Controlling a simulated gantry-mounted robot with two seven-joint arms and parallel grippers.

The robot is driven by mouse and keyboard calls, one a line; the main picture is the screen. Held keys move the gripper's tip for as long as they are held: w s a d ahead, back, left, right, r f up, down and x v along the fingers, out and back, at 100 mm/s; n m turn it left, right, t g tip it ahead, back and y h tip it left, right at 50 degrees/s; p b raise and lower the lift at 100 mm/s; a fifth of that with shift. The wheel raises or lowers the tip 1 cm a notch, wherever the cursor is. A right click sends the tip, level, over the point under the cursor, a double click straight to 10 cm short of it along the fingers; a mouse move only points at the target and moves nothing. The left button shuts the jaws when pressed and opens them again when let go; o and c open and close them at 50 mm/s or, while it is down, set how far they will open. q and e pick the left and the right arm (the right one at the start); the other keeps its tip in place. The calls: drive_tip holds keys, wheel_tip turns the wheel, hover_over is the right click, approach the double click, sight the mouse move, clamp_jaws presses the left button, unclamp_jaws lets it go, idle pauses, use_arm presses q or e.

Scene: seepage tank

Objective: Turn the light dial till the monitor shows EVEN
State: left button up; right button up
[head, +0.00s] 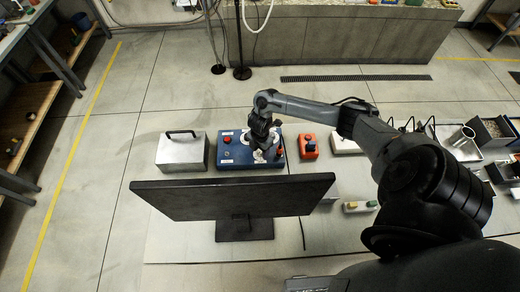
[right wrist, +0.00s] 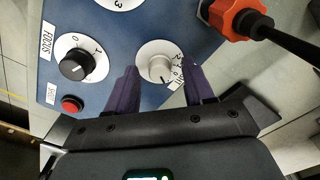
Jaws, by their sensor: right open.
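The monitor's dark face shows no readable text. My right gripper (head: 266,150) reaches down over the right part of the box. In the right wrist view its two purple fingers (right wrist: 161,70) are open, one on each side of a pale grey dial (right wrist: 158,68) on a white numbered disc. I cannot tell whether they touch it. A black dial (right wrist: 76,66) marked FOCUS is to the left. My left gripper is not in view.
A red button (right wrist: 72,104) sits below the FOCUS dial. An orange unit (head: 308,146) stands right of the blue box, and a silver case (head: 182,153) with a handle stands left. Trays and small parts lie further right.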

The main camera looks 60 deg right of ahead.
clamp_jaws()
drive_tip(key=n+b, duration=0.1)
drive_tip(key=n, duration=0.2)
drive_tip(key=shift+f+n, duration=0.1)
drive_tip(key=shift+n, duration=0.3)
drive_tip(key=shift+n+b, duration=0.4)
drive_tip(key=shift+n, duration=0.5)
unclamp_jaws()
